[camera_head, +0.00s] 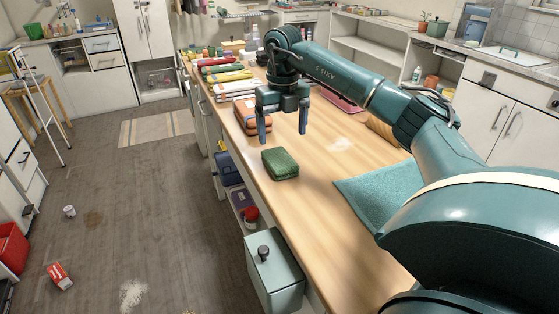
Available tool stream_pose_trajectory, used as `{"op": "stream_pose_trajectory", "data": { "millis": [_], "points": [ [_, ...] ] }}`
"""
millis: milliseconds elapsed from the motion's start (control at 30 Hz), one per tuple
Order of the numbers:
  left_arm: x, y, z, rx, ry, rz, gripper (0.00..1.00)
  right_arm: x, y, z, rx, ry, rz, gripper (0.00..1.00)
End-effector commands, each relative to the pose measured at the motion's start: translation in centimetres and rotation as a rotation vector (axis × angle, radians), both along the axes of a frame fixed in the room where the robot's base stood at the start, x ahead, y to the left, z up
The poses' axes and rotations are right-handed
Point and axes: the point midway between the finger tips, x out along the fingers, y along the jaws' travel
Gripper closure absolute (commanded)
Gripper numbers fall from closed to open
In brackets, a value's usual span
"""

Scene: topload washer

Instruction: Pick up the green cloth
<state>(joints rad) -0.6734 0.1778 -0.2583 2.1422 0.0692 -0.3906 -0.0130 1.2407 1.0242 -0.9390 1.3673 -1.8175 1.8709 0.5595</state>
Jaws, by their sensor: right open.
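The green cloth (280,164) is a small folded bundle lying on the wooden table (310,165), near its left edge. My right gripper (282,137) points down with its two fingers spread apart. It is empty and appears above and a little behind the green cloth, apart from it. My right arm reaches in from the right side of the view. My left gripper is not in view.
An orange-brown folded cloth (252,117) lies just behind the gripper. Several rolled cloths (220,68) are farther back. A teal towel (372,193) lies to the right. A pale green box (274,272) stands beside the table's left edge.

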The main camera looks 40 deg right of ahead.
Motion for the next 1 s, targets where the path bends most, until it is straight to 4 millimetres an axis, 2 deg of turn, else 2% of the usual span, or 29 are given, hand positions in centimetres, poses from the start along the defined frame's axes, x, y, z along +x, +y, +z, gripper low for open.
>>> {"op": "stream_pose_trajectory", "data": {
  "millis": [100, 367, 633, 767, 967, 1000],
  "points": [
    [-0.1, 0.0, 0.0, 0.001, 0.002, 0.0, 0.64, -0.1, 0.0, -2.1, 0.0, 0.002, -0.001, 0.17],
    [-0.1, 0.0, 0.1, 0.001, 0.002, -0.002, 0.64, 0.0, 0.1, -4.1, 0.0, 0.001, 0.0, 0.17],
    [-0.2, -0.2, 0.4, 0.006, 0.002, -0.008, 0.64, 0.1, 0.3, -8.0, 0.001, 0.003, 0.0, 0.17],
    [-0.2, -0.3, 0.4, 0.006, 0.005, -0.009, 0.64, 0.2, 0.3, -8.8, 0.0, -0.001, 0.0, 0.17],
    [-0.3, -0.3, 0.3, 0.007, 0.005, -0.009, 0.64, 0.2, 0.3, -8.8, 0.001, -0.001, 0.001, 0.17],
    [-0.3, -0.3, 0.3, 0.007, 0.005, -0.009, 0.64, 0.2, 0.3, -8.8, 0.001, -0.001, 0.001, 0.2]
  ]
}}
